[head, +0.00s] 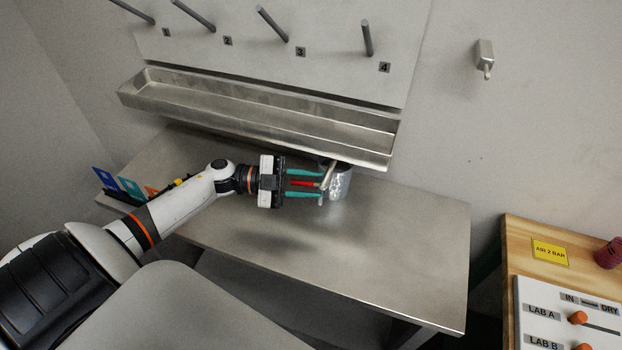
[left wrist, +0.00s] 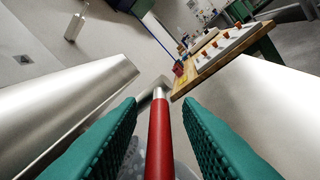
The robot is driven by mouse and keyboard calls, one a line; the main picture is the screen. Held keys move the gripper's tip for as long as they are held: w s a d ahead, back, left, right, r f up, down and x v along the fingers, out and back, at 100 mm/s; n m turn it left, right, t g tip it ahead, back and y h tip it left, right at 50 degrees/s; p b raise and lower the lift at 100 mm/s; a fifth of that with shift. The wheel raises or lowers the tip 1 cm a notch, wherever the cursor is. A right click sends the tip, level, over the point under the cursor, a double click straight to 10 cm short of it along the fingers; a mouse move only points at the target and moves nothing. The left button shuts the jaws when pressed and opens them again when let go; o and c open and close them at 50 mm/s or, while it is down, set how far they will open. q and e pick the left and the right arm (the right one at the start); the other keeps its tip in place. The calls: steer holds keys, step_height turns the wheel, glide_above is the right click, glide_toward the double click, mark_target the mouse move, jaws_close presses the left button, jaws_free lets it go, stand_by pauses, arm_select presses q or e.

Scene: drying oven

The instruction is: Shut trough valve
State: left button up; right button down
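The steel trough (head: 380,150) is fixed to the wall above the table, and its wall also shows at the left of the left wrist view (left wrist: 60,110). A valve lever with a red handle (head: 303,184) and a pale metal end is below the trough's right part. My left gripper (head: 322,187) is open, its teal fingers on either side of the red handle. In the left wrist view the red handle (left wrist: 160,140) lies between the fingers, with gaps on both sides. The valve body is mostly hidden. My right gripper is not in view.
A shiny metal vessel (head: 341,184) stands on the steel table (head: 400,240) just beyond the fingertips. Several pegs stick out above the trough. Coloured cards (head: 130,187) stand at the table's left. A wooden bench (head: 530,230) is at the right. The table's front right is clear.

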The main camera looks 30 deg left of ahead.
arm_select(q)
steer(key=shift+w+d, duration=0.15)
steer(key=shift+d, duration=0.15)
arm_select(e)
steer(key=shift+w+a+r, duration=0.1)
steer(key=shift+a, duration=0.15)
arm_select(q)
jaws_close()
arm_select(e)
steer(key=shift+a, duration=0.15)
